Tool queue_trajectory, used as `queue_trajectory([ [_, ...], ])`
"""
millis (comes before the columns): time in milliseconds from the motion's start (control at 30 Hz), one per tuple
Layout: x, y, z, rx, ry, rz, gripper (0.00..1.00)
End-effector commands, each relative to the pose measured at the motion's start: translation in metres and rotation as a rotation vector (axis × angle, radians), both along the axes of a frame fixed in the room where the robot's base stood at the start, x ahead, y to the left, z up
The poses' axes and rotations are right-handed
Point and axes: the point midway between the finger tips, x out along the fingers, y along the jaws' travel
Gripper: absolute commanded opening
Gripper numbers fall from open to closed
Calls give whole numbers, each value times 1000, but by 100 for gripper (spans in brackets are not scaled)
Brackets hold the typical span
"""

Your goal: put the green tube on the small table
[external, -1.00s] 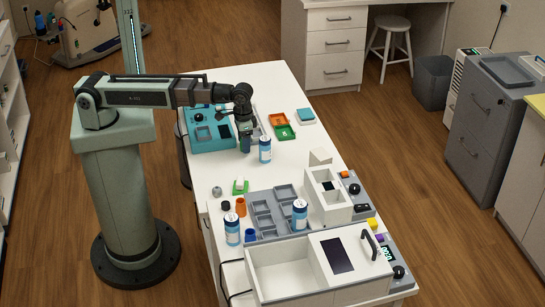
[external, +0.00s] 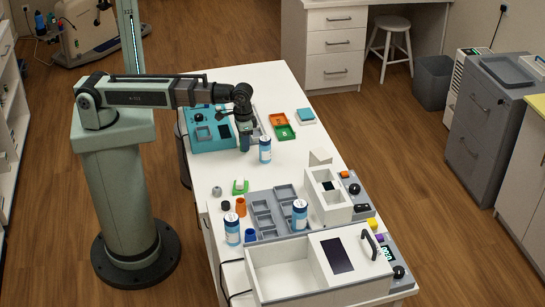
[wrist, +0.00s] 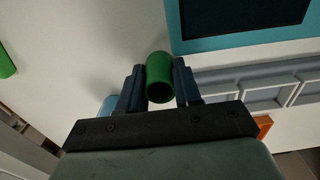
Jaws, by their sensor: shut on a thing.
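The green tube (wrist: 159,77) is between the two blue fingers of my gripper (wrist: 159,88) in the wrist view, its open end facing the camera. The fingers are shut on its sides. In the external view my gripper (external: 245,144) points down over the long white table, between the teal device (external: 211,131) and a blue-and-white bottle (external: 265,150). The tube cannot be made out there, and its height above the surface is unclear. I cannot tell which thing is the small table.
Orange (external: 279,121) and green (external: 285,132) trays lie beyond the bottle. A grey compartment tray (external: 267,235), more bottles, an orange cup (external: 241,207) and a white box (external: 282,271) with a handled lid crowd the near end. The table's middle has free room.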

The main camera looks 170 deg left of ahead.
Motion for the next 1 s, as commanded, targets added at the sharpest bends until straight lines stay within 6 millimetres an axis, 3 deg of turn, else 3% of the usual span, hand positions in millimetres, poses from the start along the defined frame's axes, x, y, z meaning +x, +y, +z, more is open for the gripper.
queue_trajectory([
  [267, 0, 1, 13, 2, -1, 0, 0],
  [700, 0, 1, 75, 2, -1, 0, 0],
  [1000, 0, 0, 98, 0, 0, 0, 0],
])
